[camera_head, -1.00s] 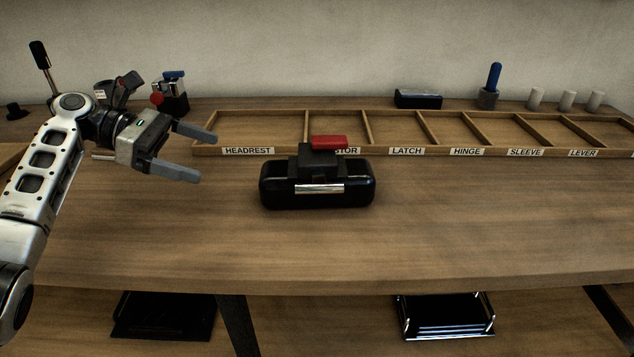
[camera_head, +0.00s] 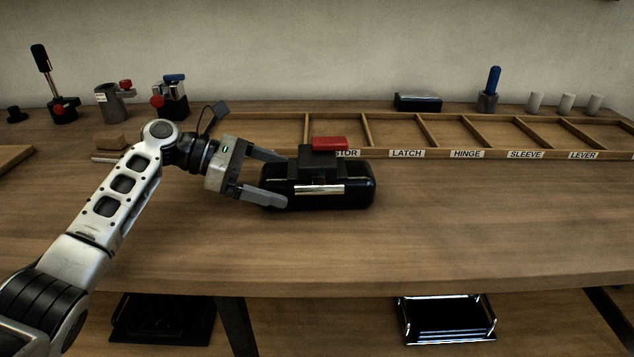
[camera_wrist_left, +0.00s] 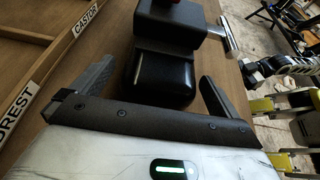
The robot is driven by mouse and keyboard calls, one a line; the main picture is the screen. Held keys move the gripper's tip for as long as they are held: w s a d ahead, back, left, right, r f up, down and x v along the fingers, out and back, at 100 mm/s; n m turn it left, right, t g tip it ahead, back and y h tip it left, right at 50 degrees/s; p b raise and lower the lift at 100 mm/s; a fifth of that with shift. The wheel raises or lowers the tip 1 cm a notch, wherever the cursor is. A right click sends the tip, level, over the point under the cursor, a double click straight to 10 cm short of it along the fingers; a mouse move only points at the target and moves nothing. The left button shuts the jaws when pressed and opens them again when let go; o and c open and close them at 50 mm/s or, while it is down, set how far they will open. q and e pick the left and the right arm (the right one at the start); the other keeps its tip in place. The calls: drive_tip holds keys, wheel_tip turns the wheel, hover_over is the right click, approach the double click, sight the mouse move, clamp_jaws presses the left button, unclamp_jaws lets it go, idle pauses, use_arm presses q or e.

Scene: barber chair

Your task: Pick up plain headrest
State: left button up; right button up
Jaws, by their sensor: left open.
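A black rounded headrest (camera_head: 350,195) lies on the table in the head view, with a dark block, a red piece (camera_head: 329,143) and a chrome bar on it. I cannot tell if it is the plain one. My left gripper (camera_head: 274,177) is open at its left end, one finger toward the back and one toward the front. In the left wrist view, the headrest's rounded end (camera_wrist_left: 160,82) shows between the open fingers (camera_wrist_left: 150,88), with gaps visible on both sides.
A labelled wooden divider tray (camera_head: 420,145) runs behind the headrest. A black chrome-edged block (camera_head: 418,102), a blue-handled tool (camera_head: 492,88) and small white cylinders (camera_head: 566,102) stand behind it. Several fixtures stand at the back left. The table's front is clear.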

use_arm(q)
drive_tip(key=shift+x, duration=0.95)
drive_tip(key=c, duration=1.4)
drive_tip(key=shift+r, duration=0.2)
drive_tip(key=shift+c, duration=0.7)
